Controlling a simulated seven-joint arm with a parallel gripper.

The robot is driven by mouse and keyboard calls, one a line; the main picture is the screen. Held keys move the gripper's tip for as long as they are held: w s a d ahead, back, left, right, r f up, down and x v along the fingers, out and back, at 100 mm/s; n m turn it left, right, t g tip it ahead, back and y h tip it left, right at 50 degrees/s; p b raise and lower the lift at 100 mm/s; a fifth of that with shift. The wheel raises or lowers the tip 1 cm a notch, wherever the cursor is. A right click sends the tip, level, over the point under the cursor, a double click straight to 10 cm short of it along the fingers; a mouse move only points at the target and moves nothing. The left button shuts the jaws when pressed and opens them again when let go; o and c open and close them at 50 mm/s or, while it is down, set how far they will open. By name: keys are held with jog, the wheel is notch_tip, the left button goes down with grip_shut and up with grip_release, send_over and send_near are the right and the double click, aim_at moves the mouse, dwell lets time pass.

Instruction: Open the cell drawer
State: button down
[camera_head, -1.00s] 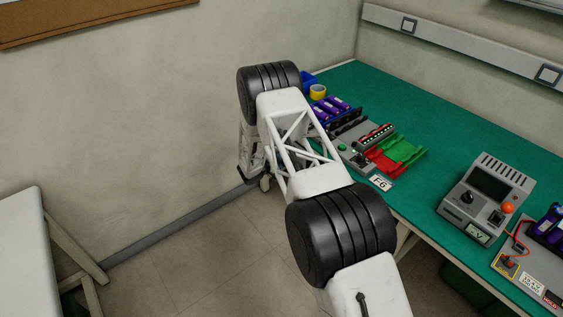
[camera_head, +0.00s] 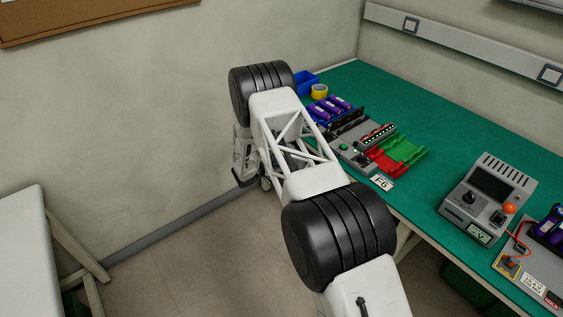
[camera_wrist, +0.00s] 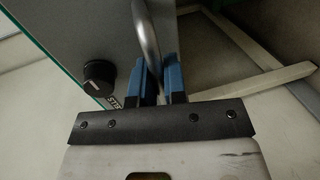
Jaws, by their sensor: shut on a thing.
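In the wrist view, the grey drawer front (camera_wrist: 75,35) fills the upper left, with a curved metal handle (camera_wrist: 146,38) at its right side. My gripper (camera_wrist: 162,78) has its two blue fingers on either side of the handle and is shut on it. A black round knob (camera_wrist: 98,74) and a small printed label sit on the grey front, left of the fingers. In the head view my arm hides the handle and drawer, and I cannot tell how far out the drawer stands.
The green bench (camera_head: 425,125) runs along the right. It carries purple cells (camera_head: 330,107), a red tray (camera_head: 385,160), a green tray (camera_head: 404,149) and a grey meter box (camera_head: 487,200). The floor (camera_head: 190,255) left of my arm is clear. A white-topped table (camera_head: 25,235) stands at the far left.

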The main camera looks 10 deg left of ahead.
jog(key=f+v, duration=0.2)
jog(key=v, duration=1)
jog(key=f+v, duration=0.3)
jog(key=v, duration=0.8)
jog(key=shift+v, duration=0.95)
jog(key=shift+f, duration=0.15)
jog(key=c, duration=1.2)
grip_release()
jog(key=shift+s+a, duration=0.15)
jog(key=shift+v, duration=3.75)
